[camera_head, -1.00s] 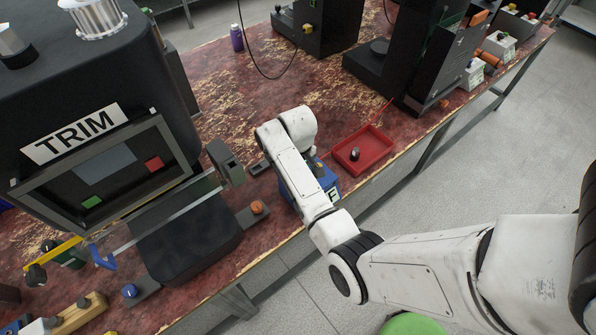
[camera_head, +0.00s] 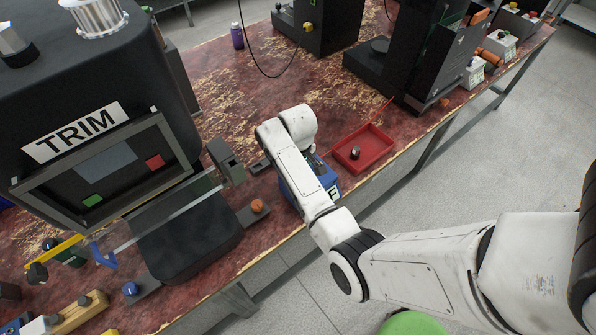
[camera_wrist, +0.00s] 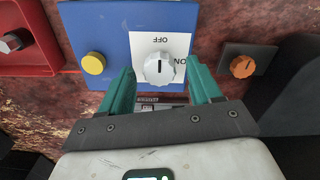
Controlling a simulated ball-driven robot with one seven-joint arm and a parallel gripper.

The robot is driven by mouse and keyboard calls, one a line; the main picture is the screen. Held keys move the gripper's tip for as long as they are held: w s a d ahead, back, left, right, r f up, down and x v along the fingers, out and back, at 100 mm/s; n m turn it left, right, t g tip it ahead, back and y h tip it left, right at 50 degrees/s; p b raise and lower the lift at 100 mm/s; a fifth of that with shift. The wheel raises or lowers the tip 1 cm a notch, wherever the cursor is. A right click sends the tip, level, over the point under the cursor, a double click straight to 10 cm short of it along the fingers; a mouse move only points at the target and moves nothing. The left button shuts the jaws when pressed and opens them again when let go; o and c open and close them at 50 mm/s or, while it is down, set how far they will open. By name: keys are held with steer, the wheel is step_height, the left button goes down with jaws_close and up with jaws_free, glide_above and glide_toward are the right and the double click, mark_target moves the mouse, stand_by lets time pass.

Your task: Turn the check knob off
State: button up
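A blue box (camera_wrist: 112,30) on the bench carries a white plate (camera_wrist: 143,42) with a round white knob (camera_wrist: 159,68). In the wrist view the knob's dark pointer line points up toward the word OFF, which appears upside down; ON is to the right. My gripper (camera_wrist: 162,72) is open, its green fingers left and right of the knob with gaps visible. Whether the fingertips reach knob depth I cannot tell. In the head view the blue box (camera_head: 328,181) is partly covered by my arm, which hides the knob and gripper. I see no word "check".
A yellow button (camera_wrist: 93,63) is left of the knob on the blue box. An orange knob (camera_wrist: 242,67) on a dark plate is to the right. A red tray (camera_head: 376,137) holding a dark knob-like piece is beside the box. The black TRIM machine (camera_head: 120,75) stands at left.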

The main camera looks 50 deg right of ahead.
steer(key=shift+r, duration=0.1)
step_height(320, 180, up, 11)
steer(key=b, duration=0.1)
steer(key=shift+f, duration=0.2)
stand_by(0.8)
steer(key=s+a+f+b, duration=0.2)
steer(key=s+a+f, duration=0.2)
steer(key=s, duration=0.6)
steer(key=s+a+f+t+b, duration=0.1)
steer(key=s+a+f+b, duration=0.1)
steer(key=s+a+f, duration=0.3)
steer(key=s+a, duration=0.4)
steer(key=s, duration=0.1)
steer(key=shift+s+a+f, duration=0.2)
steer(key=shift+s+a, duration=0.1)
steer(key=shift+s, duration=0.1)
steer(key=shift+c, duration=0.4)
